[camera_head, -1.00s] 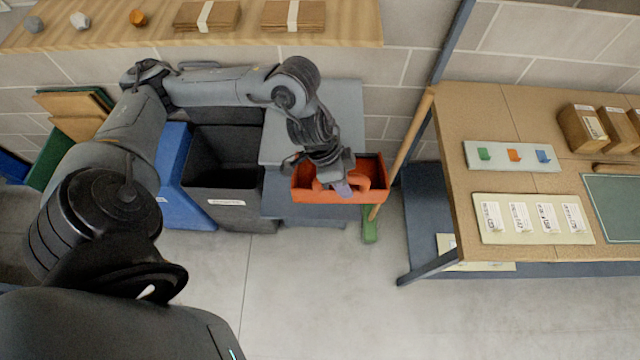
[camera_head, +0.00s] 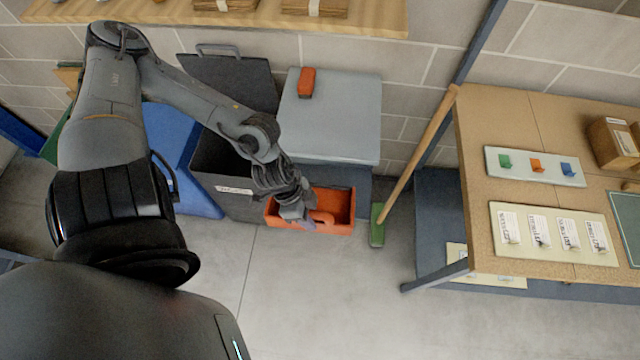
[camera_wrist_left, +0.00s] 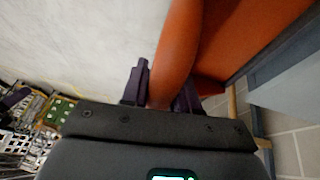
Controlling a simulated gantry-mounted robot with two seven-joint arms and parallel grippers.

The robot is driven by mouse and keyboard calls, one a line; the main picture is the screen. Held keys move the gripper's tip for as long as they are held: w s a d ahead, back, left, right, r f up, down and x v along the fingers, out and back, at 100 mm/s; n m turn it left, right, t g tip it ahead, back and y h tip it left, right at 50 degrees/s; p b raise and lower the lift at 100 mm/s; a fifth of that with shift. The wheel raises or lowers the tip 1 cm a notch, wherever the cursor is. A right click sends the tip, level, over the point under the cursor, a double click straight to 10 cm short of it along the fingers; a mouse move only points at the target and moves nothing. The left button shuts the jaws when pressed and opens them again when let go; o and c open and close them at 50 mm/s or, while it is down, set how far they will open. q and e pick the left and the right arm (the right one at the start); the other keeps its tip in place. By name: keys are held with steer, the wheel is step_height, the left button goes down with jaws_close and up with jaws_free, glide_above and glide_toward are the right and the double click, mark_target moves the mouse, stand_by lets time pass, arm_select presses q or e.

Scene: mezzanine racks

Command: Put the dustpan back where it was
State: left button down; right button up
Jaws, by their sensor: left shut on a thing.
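The dustpan (camera_head: 345,228) is an orange-red, open tray in the head view, in front of the grey cabinet and beside the dark bin. My left gripper (camera_head: 298,217) is shut on its orange handle, and the wrist and fingers cover part of it. In the left wrist view the handle (camera_wrist_left: 177,55) runs up from between the two dark fingers of my left gripper (camera_wrist_left: 160,92), with the pan (camera_wrist_left: 240,25) beyond it. I cannot tell how far the dustpan is above the floor. My right gripper is not in view.
The grey cabinet (camera_head: 345,115) has a small orange-red object (camera_head: 306,82) on top. The open dark bin (camera_head: 240,203) and a blue bin (camera_head: 180,150) stand left. A green broom (camera_head: 377,225) leans against the workbench (camera_head: 500,120). The front floor (camera_head: 320,300) is clear.

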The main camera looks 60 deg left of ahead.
mark_target(319, 195)
arm_select(q)
steer(key=shift+s+a+f, duration=0.15)
steer(key=shift+f, duration=0.2)
steer(key=w+a+f+b, duration=0.1)
steer(key=w+a+f, duration=0.1)
steer(key=w+a+f+b, duration=0.2)
steer(key=w+a, duration=0.1)
steer(key=w+a+f+b, duration=0.1)
steer(key=w+a+f, duration=0.1)
steer(key=a, duration=0.1)
steer(key=shift+w+a+f, duration=0.2)
steer(key=shift+a+f, duration=0.05)
steer(key=shift+f, duration=0.15)
step_height(319, 195, down, 3)
steer(key=shift+f+b, duration=0.2)
steer(key=shift+b, duration=0.7)
steer(key=shift+f, duration=0.3)
steer(key=c, duration=0.8)
jaws_free()
steer(key=shift+c, duration=0.2)
